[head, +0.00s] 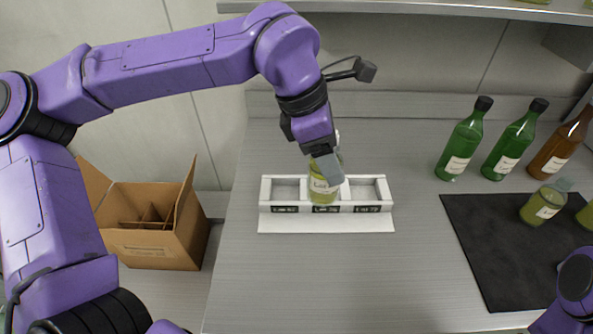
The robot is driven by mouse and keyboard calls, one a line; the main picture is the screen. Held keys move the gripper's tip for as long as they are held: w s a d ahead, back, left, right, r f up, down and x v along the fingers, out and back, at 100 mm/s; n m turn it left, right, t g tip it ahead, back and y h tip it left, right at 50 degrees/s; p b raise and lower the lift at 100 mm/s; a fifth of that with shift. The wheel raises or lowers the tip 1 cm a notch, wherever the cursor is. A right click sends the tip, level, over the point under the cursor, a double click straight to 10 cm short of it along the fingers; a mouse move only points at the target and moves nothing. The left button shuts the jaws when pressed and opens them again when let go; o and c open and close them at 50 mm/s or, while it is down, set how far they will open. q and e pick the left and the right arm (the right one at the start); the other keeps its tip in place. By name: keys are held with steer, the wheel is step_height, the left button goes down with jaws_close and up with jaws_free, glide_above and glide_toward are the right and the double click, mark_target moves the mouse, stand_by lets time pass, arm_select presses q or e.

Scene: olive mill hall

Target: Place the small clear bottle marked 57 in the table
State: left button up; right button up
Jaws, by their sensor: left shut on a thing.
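My left gripper (322,160) reaches down from above and is shut on a small clear bottle (322,190) with yellow-green oil and a pale label. The label's number is too small to read. The bottle is upright at the middle compartment of a white rack (325,224) on the metal table (300,280). I cannot tell whether its base rests in the compartment. The rack's left and right compartments look empty. Dark tags with unclear figures mark its front. Part of my right arm shows at the lower right, but its gripper is out of view.
Another small clear bottle (545,204) stands on a black mat (490,250) at the right, with one more cut by the edge. Two green bottles (464,140) and a brown bottle (561,144) stand behind. A cardboard box (150,245) is left of the table. The table front is clear.

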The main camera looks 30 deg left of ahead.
arm_select(q)
steer(key=w+a+f+p, duration=0.4)
steer(key=w+a+f, duration=0.1)
steer(key=a+f, duration=0.6)
steer(key=shift+a+f+p, duration=0.2)
steer(key=shift+f+p, duration=0.15)
steer(key=shift+f, duration=0.3)
arm_select(e)
steer(key=r, duration=0.1)
steer(key=s+r, duration=0.1)
steer(key=r, duration=0.3)
steer(key=shift+s+r, duration=0.2)
steer(key=shift+s, duration=0.05)
arm_select(q)
steer(key=shift+f, duration=0.15)
steer(key=o, duration=1.3)
steer(key=shift+o, duration=0.2)
